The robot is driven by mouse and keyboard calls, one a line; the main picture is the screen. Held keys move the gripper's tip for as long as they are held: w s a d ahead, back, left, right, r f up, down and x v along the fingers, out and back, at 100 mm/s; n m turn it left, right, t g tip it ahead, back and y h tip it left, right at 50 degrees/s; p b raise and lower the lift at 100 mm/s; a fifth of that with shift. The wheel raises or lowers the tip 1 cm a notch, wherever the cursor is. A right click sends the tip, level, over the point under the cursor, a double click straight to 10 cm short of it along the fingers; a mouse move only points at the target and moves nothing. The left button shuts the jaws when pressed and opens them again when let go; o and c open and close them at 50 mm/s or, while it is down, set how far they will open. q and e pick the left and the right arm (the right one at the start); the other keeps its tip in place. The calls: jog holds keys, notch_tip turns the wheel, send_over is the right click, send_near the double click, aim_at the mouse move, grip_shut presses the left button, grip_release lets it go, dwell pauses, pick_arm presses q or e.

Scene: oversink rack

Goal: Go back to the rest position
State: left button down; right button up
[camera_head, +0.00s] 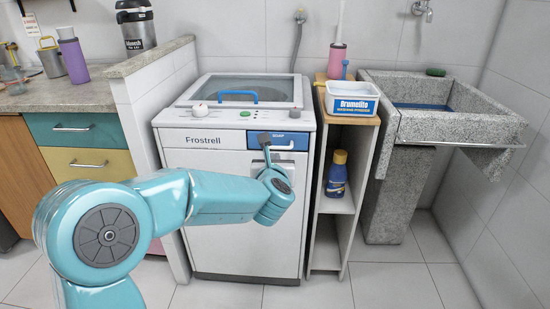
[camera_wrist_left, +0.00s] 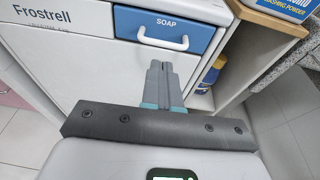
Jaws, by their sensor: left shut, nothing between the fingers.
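My left arm reaches in from the left in the head view, in front of the white washing machine (camera_head: 215,210). My left gripper (camera_head: 265,143) is at the machine's upper front, beside the blue soap drawer (camera_head: 292,142). In the left wrist view the gripper (camera_wrist_left: 155,68) has its two dark fingers together with nothing between them. The fingertips lie just below the soap drawer (camera_wrist_left: 157,24) and its white handle (camera_wrist_left: 163,41) in that picture, apart from the handle. The drawer looks flush with the front. My right gripper is in neither view.
A narrow white shelf (camera_head: 325,222) stands right of the machine, with a blue bottle (camera_head: 337,175) inside and a washing powder box (camera_head: 352,98) on top. A stone sink (camera_head: 450,120) is further right. A half wall (camera_head: 150,55) and counter (camera_head: 65,92) are left. The floor ahead is clear.

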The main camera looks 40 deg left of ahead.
pick_arm(q)
jog(key=v, duration=0.6)
